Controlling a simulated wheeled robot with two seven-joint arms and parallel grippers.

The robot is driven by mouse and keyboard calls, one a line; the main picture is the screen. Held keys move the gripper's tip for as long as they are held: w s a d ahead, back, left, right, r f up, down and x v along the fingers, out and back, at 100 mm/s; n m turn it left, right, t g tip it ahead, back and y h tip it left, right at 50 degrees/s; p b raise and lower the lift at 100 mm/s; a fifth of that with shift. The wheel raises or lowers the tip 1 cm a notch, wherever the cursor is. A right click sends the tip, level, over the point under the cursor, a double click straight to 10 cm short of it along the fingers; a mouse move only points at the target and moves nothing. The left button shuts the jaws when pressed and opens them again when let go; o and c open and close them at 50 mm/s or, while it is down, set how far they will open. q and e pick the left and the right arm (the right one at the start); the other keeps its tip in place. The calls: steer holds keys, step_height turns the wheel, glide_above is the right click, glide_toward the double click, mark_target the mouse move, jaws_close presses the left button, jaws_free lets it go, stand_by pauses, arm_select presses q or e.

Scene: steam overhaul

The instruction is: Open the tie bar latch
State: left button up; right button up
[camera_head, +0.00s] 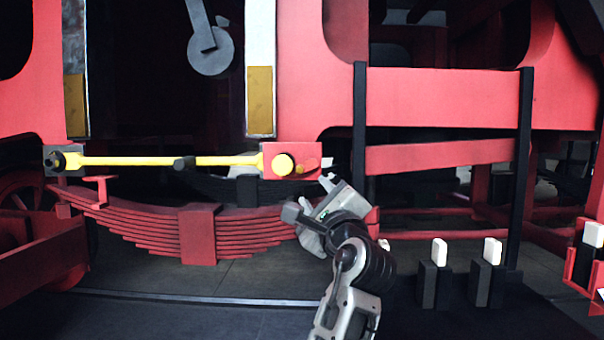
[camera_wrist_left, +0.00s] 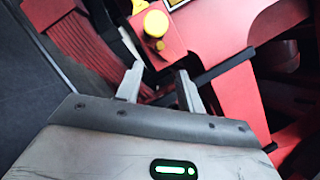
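The yellow tie bar (camera_head: 130,161) lies level across the dark opening, from a black pivot (camera_head: 57,160) at the left to a red block (camera_head: 272,148) at the right. A dark grip (camera_head: 184,163) sits partway along it. A round yellow knob (camera_head: 283,164) is at the bar's right end, over the red block; it also shows in the left wrist view (camera_wrist_left: 156,23). My left gripper (camera_head: 308,198) is below and slightly right of the knob, apart from it. In the left wrist view its fingers (camera_wrist_left: 159,76) are spread with nothing between them. My right gripper is out of view.
A red leaf spring (camera_head: 150,228) runs below the bar. Black posts (camera_head: 359,130) and red beams (camera_head: 440,97) stand right of the knob. White-topped dark blocks (camera_head: 428,285) stand at lower right. The space in front of the bar's left half is clear.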

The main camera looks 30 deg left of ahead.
mark_target(300, 171)
arm_select(q)
steer(key=p+x, duration=0.1)
steer(key=x, duration=0.9)
steer(key=shift+w+a, duration=0.2)
steer(key=shift+a, duration=0.05)
jaws_close()
